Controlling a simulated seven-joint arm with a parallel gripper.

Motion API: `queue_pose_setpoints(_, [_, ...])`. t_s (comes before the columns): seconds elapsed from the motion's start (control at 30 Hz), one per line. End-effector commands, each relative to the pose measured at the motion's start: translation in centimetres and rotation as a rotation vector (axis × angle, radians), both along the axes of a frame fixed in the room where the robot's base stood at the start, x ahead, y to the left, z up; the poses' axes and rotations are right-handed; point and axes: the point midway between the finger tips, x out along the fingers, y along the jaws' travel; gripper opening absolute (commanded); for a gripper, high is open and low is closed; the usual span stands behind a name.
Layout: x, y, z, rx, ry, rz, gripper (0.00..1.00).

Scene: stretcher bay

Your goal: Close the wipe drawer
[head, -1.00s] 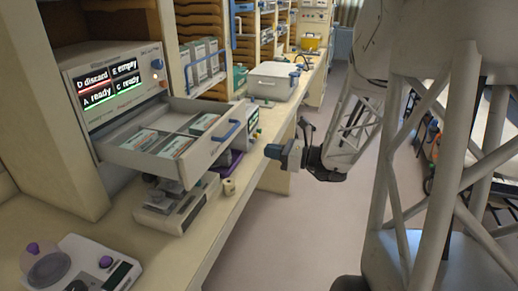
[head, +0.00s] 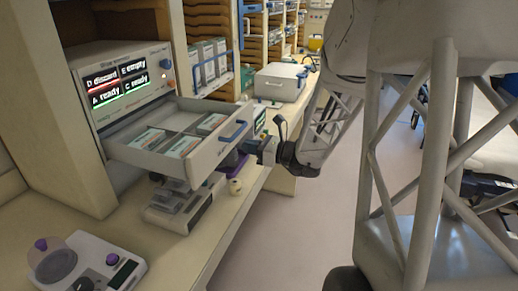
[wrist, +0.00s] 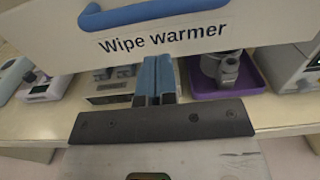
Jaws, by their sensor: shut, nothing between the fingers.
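The wipe drawer (head: 215,152) is pulled out of the wipe warmer cabinet (head: 122,85), with packs of wipes inside. Its blue handle (head: 233,131) is on the front panel. In the wrist view the drawer front (wrist: 215,32) reads "Wipe warmer", with the blue handle (wrist: 140,13) at the top edge. My gripper (head: 264,146) is just outside the drawer front. In the wrist view my gripper's blue fingers (wrist: 155,78) are together and empty, reaching toward the panel's lower edge below the lettering. I cannot tell whether they touch it.
A purple tray (wrist: 225,80) lies there too. A scale-like device (head: 85,262) is at front left.

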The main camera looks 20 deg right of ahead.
Motion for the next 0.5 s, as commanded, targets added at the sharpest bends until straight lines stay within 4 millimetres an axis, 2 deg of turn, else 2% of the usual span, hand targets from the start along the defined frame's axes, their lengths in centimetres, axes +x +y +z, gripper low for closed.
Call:
queue_pose_setpoints(0.2, [1.6,1.7,0.0,0.000,0.000,0.002,0.00])
queue_pose_setpoints(0.5, [2.9,3.0,0.0,0.001,0.001,0.002,0.00])
